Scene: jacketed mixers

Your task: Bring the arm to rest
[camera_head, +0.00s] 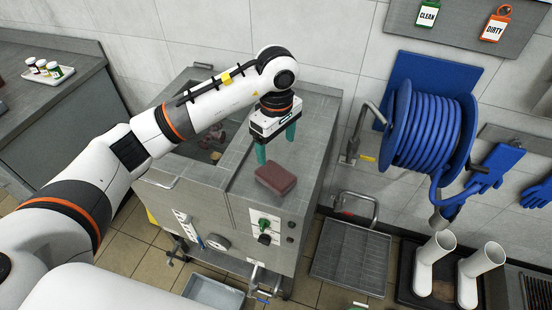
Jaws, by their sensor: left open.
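My left arm (150,139) reaches in from the left and bends down at its wrist above the grey machine. My left gripper (276,152) points down with its two green fingers apart and nothing between them. A dark red block (276,179) lies on the machine's flat top, just below and in front of the fingers. The fingers look clear of the block, but the exact gap is hard to tell. My right gripper is not in view.
The grey machine (240,205) has an open basin (205,150) behind my arm and knobs on its front. A blue hose reel (425,130) hangs on the wall at right. White boots (433,262) stand at lower right. A tray of small jars (48,73) sits on the left counter.

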